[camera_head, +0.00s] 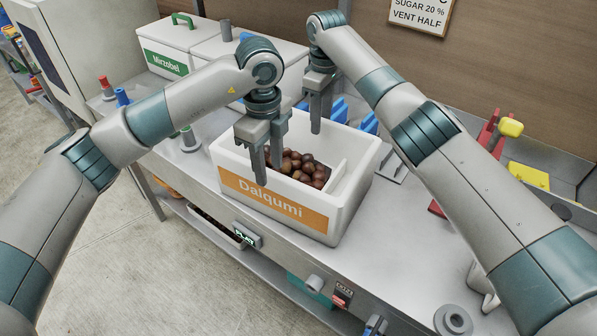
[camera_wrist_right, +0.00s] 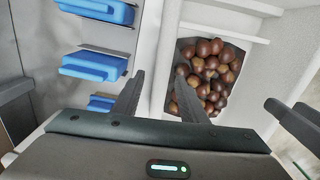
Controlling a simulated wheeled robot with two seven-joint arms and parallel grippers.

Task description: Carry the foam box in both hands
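My right gripper (camera_head: 320,122) points down at the far wall. In the right wrist view its fingers (camera_wrist_right: 158,98) are apart, one on each side of that wall (camera_wrist_right: 155,50). Contact with the walls cannot be told.
Blue pieces (camera_head: 340,108) stand close behind the box. Red and yellow items (camera_head: 510,128) are at the right. The counter (camera_head: 400,240) right of the box is mostly clear.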

